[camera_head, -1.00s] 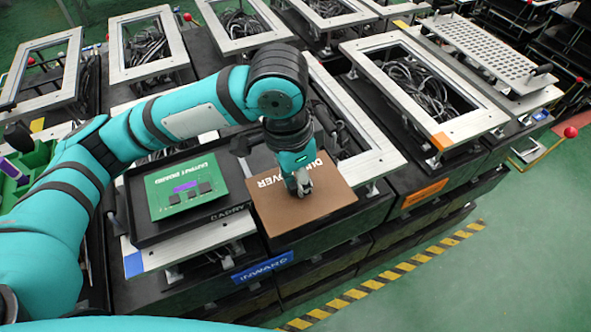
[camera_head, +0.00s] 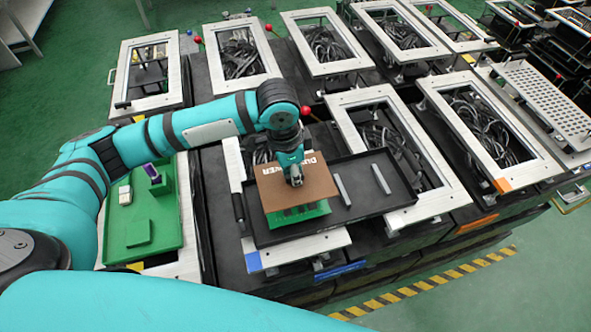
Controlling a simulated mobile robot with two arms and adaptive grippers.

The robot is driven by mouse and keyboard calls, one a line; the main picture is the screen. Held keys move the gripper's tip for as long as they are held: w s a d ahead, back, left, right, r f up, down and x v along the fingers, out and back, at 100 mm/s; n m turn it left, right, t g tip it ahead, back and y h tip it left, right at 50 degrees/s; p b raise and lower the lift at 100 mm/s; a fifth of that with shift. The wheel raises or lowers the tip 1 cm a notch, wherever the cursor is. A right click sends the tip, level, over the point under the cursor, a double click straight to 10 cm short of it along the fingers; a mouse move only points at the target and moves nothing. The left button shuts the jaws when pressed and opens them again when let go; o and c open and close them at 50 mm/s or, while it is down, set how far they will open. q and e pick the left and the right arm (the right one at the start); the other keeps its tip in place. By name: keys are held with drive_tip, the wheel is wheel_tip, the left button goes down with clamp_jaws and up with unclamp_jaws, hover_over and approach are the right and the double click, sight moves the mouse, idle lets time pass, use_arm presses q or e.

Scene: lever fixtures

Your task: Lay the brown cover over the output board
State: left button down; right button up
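The brown cover (camera_head: 268,191) is in my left gripper (camera_head: 295,184), whose fingertips meet its upper face near the middle. The cover is over the green output board (camera_head: 301,214) and hides most of it. Only the board's near green strip shows below the cover's near edge. I cannot tell whether the cover touches the board or hangs slightly above it. The board is in a black tray (camera_head: 402,199). My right gripper is not in view.
Two grey bars (camera_head: 342,190) (camera_head: 380,178) lie in the tray, right of the cover. A green panel (camera_head: 165,239) with small white and purple blocks stands at left. Metal-framed fixtures (camera_head: 322,45) with cables surround the tray behind and to the right.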

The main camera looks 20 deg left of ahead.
sight(294, 188)
use_arm(q)
drive_tip(key=shift+w+d, duration=0.1)
drive_tip(key=shift+r+p, duration=0.15)
drive_tip(key=shift+p, duration=0.45)
drive_tip(key=shift+f, duration=0.25)
wheel_tip(294, 188, down, 6)
drive_tip(key=shift+f+b, duration=0.1)
drive_tip(key=shift+b, duration=0.65)
drive_tip(key=shift+f+b, duration=0.4)
drive_tip(key=shift+f, duration=0.7)
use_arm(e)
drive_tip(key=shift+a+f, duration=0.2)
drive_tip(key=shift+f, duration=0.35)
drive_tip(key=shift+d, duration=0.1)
use_arm(q)
drive_tip(key=c, duration=1.2)
unclamp_jaws()
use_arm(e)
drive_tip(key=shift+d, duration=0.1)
